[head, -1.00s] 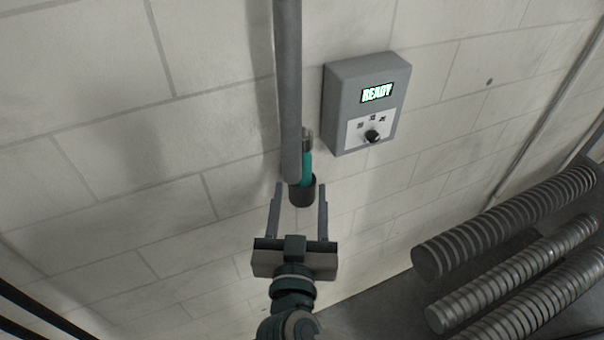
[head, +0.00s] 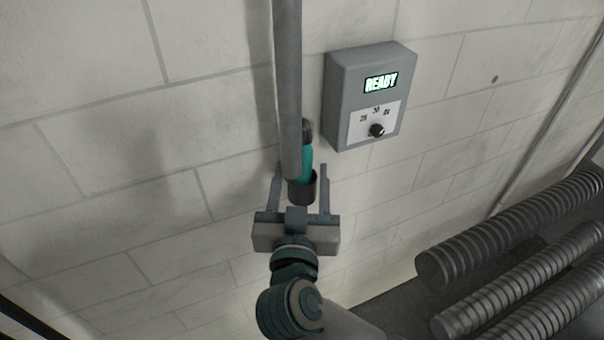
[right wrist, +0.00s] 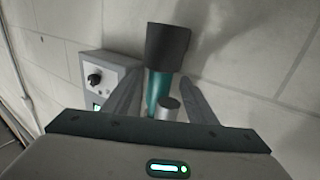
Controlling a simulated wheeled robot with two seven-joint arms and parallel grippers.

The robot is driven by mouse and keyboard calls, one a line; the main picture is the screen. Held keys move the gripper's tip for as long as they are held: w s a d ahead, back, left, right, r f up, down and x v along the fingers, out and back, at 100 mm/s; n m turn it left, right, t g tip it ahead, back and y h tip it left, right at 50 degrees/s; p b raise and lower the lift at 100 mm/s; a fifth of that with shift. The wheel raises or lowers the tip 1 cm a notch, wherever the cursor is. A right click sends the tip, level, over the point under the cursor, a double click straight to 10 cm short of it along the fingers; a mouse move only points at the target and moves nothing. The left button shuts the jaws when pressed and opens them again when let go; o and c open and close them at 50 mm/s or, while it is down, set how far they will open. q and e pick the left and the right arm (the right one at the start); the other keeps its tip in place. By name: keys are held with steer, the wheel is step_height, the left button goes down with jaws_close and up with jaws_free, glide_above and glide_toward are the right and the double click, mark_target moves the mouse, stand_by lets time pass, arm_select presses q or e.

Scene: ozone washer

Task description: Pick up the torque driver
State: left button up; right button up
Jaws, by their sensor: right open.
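The torque driver (head: 306,167) has a teal body and a dark lower end. It hangs by the wall beside a grey vertical pipe (head: 288,80), which hides part of it. In the right wrist view the driver (right wrist: 157,90) shows its teal shaft and wide black end between the fingers. My right gripper (head: 299,172) is open, with one finger on each side of the driver; I cannot tell whether either touches it. The right gripper (right wrist: 155,95) also shows in the right wrist view. My left gripper is not in view.
A grey control box (head: 371,95) with a lit READY display and a black knob is on the block wall, right of the driver. Several ribbed grey cylinders (head: 510,230) lie at the lower right. The wall (head: 120,150) left of the pipe is bare.

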mark_target(308, 125)
steer(key=shift+w, duration=0.4)
steer(key=shift+c, duration=0.7)
steer(key=shift+r, duration=0.1)
jaws_close()
step_height(308, 125, up, 10)
stand_by(0.6)
